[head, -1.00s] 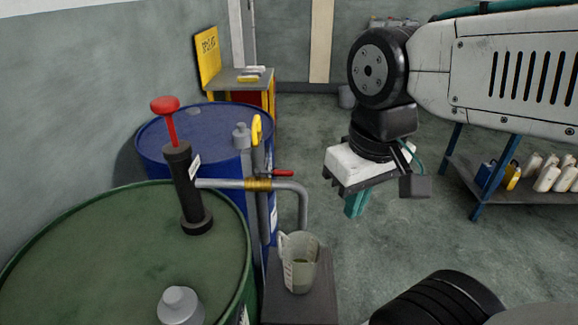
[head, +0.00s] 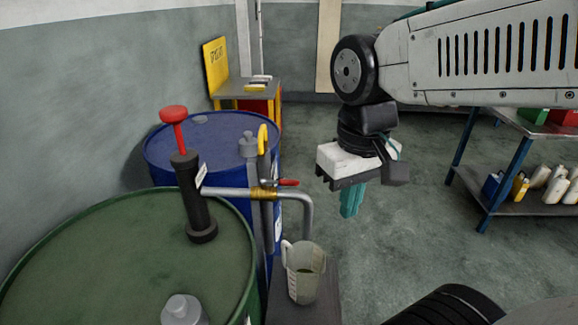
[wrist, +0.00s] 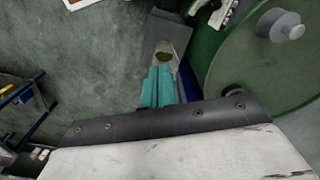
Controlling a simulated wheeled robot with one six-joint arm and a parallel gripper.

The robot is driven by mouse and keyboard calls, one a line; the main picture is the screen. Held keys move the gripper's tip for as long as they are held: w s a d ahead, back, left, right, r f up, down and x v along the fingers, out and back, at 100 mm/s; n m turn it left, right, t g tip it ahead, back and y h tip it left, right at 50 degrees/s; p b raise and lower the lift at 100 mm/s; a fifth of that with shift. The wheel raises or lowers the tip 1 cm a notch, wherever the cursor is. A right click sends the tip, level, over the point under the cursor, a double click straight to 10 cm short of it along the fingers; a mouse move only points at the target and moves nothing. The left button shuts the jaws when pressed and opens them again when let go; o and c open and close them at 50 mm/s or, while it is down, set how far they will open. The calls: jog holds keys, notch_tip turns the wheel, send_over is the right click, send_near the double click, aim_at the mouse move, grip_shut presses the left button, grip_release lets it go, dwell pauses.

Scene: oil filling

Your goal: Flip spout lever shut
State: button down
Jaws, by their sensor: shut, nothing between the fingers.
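The spout pipe (head: 230,193) runs right from the black pump (head: 194,200) on the green drum (head: 130,240), then bends down. Its small red lever (head: 288,182) sits just past the brass collar (head: 263,194) and lies roughly along the pipe, pointing right. A clear measuring jug (head: 304,272) with some oil stands below the spout end. My gripper (head: 349,212) is right of the spout, apart from it, with its teal fingers together, empty and pointing down. In the wrist view the fingers (wrist: 160,88) are shut in front of the jug (wrist: 166,52). The lever is not discernible there.
The jug stands on a grey stand (head: 325,303). A blue drum (head: 210,140) with a yellow-handled pump (head: 262,138) is behind the spout. A yellow bench (head: 243,92) is farther back. A shelf with bottles (head: 530,190) stands at right. The floor between is clear.

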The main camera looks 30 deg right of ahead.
jog(key=w+r+m+g, duration=0.1)
jog(key=w+r+m, duration=0.2)
jog(key=w, duration=0.8)
jog(key=w+d+r+m+g+y, duration=0.1)
jog(key=w+r+m, duration=0.2)
jog(key=w+r, duration=0.3)
jog(key=w, duration=0.5)
jog(key=shift+w, duration=0.4)
jog(key=shift+d, duration=0.1)
send_near(281, 182)
jog(key=w+d+f, duration=0.3)
jog(key=d+f, duration=0.1)
jog(key=s+a+f, duration=0.2)
jog(key=s, duration=0.1)
jog(key=shift+s+f, duration=0.1)
jog(key=shift+f, duration=0.3)
